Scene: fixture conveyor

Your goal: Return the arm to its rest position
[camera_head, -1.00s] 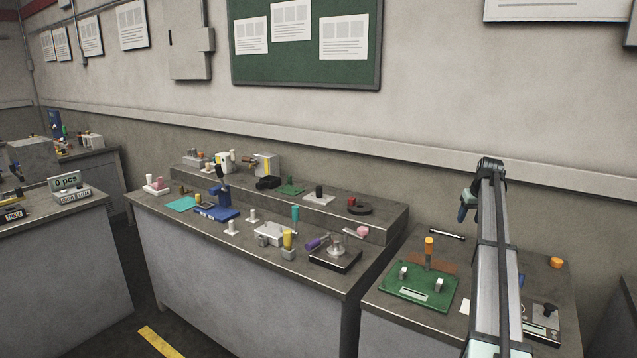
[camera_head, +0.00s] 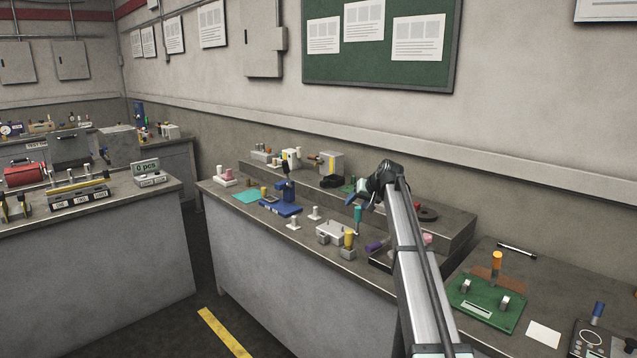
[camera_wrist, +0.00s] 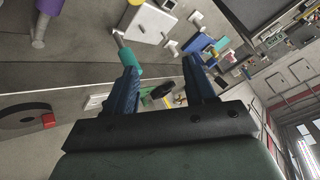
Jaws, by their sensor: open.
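My gripper (camera_wrist: 163,88) shows in the wrist view with its two blue fingers spread apart and nothing between them. Part of the bench behind the arm is hidden.
The middle workbench (camera_head: 300,262) carries a blue fixture (camera_head: 283,208), a teal mat (camera_head: 246,196), a grey block (camera_head: 331,232) and several small parts. A green board (camera_head: 487,303) with an orange-handled tool (camera_head: 496,262) lies on the right bench. A counter sign (camera_head: 146,170) stands on the left bench.

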